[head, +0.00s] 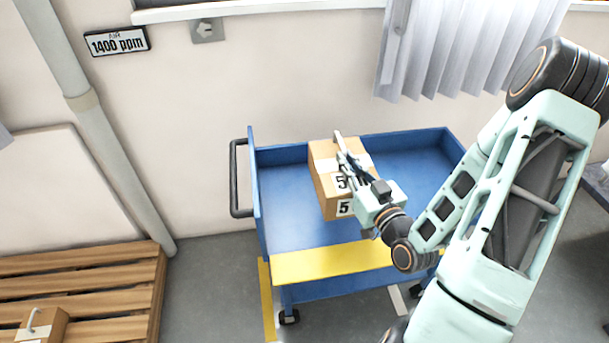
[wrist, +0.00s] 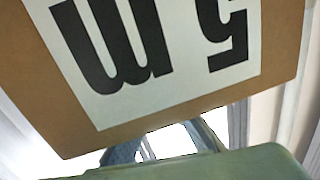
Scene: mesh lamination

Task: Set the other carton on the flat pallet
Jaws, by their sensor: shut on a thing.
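A brown carton (head: 332,200) with white labels reading "5" is at the blue cart, in the middle of the head view. My gripper (head: 350,160) is shut on this carton at its top. The carton (wrist: 190,85) fills much of the wrist view, its "5 m" label upside down there. I cannot tell whether its underside touches the cart bed. The flat wooden pallet (head: 95,280) lies on the floor at the lower left. Another brown carton (head: 45,325) with a curved handle sits on the pallet's near part, cut off by the picture's bottom edge.
The blue cart (head: 290,188) has raised sides, a black handle (head: 238,180) on its left and a yellow front edge (head: 315,264). A grey pipe (head: 115,150) runs down the wall behind the pallet. The pallet's back slats are bare.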

